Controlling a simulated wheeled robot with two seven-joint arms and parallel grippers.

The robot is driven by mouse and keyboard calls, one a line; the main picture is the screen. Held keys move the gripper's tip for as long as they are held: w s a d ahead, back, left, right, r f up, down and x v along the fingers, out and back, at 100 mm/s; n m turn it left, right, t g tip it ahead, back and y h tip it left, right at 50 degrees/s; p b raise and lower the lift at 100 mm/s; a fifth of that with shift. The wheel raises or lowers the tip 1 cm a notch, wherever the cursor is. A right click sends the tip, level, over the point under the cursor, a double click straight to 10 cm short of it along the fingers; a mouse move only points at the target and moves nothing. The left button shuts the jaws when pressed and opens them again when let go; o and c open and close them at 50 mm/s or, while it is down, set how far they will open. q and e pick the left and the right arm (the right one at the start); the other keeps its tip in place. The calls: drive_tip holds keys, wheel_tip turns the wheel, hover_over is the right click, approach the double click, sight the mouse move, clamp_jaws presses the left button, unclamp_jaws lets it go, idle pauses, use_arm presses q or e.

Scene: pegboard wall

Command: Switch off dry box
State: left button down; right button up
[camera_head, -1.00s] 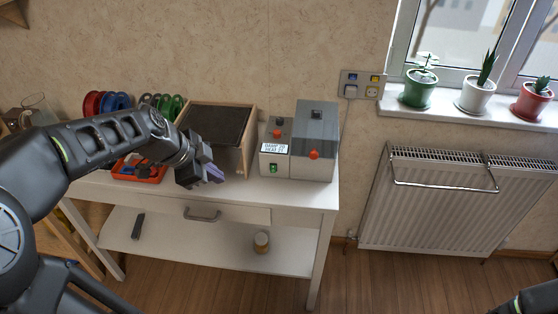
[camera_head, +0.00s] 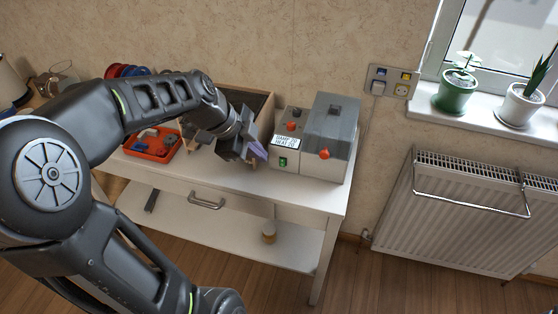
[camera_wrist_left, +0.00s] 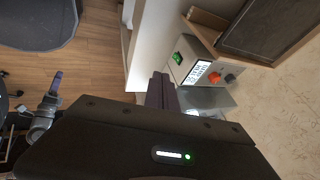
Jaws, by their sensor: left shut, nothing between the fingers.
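The dry box (camera_head: 337,128) is a grey box on the white table, with a lit display (camera_head: 286,142), a green switch (camera_head: 283,162) and red-orange knobs on its front. In the left wrist view the green switch (camera_wrist_left: 178,57) and display (camera_wrist_left: 198,72) show just beyond my fingers. My left gripper (camera_head: 256,152) has purple fingertips, is shut and empty, and points at the box from the left, a little short of the switch. The wrist view shows its fingers (camera_wrist_left: 161,92) together. My right gripper (camera_wrist_left: 56,82) shows small at the left of the wrist view; its jaw state is unclear.
A dark-topped wooden tray (camera_head: 247,99) stands behind my left gripper. A red-orange bin (camera_head: 154,145) with small parts sits left on the table. A wall socket (camera_head: 390,83), radiator (camera_head: 465,215) and potted plants (camera_head: 456,92) are to the right. The table front is clear.

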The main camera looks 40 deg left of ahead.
use_arm(q)
approach(282, 162)
drive_tip(key=d+f, duration=0.1)
drive_tip(key=f, duration=0.1)
drive_tip(key=s+d+f, duration=0.1)
drive_tip(key=d+f, duration=0.1)
drive_tip(key=shift+s+d+p, duration=0.2)
drive_tip(key=shift+p, duration=0.15)
drive_tip(key=w, duration=0.1)
drive_tip(key=w+f, duration=0.1)
drive_tip(key=w+p, duration=0.1)
drive_tip(key=shift+a+f, duration=0.4)
drive_tip(key=shift+w+a+f, duration=0.2)
drive_tip(key=shift+w+f, duration=0.05)
drive_tip(key=shift+w, duration=0.2)
